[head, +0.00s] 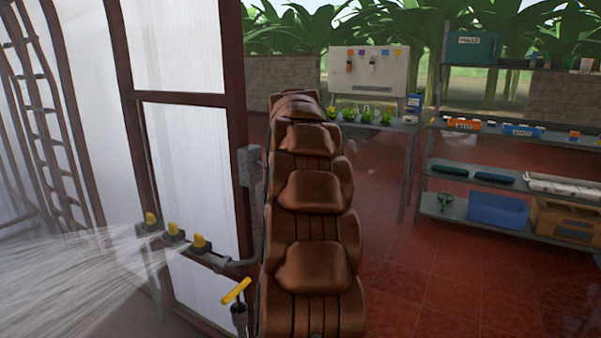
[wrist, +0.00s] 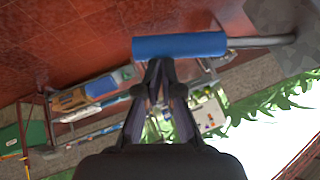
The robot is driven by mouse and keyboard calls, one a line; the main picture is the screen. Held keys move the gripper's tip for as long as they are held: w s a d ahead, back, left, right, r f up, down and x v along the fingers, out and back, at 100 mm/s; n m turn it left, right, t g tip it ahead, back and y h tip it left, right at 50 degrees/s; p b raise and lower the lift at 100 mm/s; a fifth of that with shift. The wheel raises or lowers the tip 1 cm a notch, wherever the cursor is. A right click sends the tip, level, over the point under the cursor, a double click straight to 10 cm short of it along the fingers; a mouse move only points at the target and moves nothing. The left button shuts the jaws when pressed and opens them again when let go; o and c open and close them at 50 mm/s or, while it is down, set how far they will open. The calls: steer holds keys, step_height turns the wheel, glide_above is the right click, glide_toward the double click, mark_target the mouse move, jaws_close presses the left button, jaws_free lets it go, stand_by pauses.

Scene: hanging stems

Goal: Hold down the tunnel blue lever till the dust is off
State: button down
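The blue lever handle (wrist: 180,45) shows in the wrist view as a thick blue cylinder on a grey rod that runs right. My gripper (wrist: 160,62) has its two fingers together, with the tips at the lever's edge. They look in contact, but I cannot be sure. Nothing shows between the fingers. The lever and gripper are not visible in the head view. White spray (head: 70,265) fans out at lower left there, beside a pipe with yellow-topped fittings (head: 173,232). I cannot see any dust clearly.
A yellow-handled valve (head: 236,291) stands at the lower middle. A framed translucent wall (head: 190,150) is at left. A bench (head: 395,124) with green plants and a loaded shelf unit (head: 440,210) stand at right. Red tiled floor (head: 450,290) lies open before them.

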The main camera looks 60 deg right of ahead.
steer(key=shift+w+a+f, duration=0.15)
steer(key=shift+a+f, duration=0.1)
steer(key=shift+f, duration=0.2)
steer(key=shift+w+a+f, duration=0.1)
steer(key=shift+a+f, duration=0.1)
steer(key=shift+f, duration=0.25)
steer(key=shift+d+r, duration=0.15)
steer(key=shift+r, duration=0.35)
steer(key=r, duration=0.1)
steer(key=s+r+p, duration=0.1)
steer(key=r, duration=0.1)
steer(key=d+r+p, duration=0.1)
steer(key=shift+s+r, duration=0.2)
steer(key=shift+r, duration=0.05)
steer(key=b+v, duration=0.1)
steer(key=v, duration=0.8)
steer(key=shift+r, duration=0.5)
steer(key=shift+s, duration=0.1)
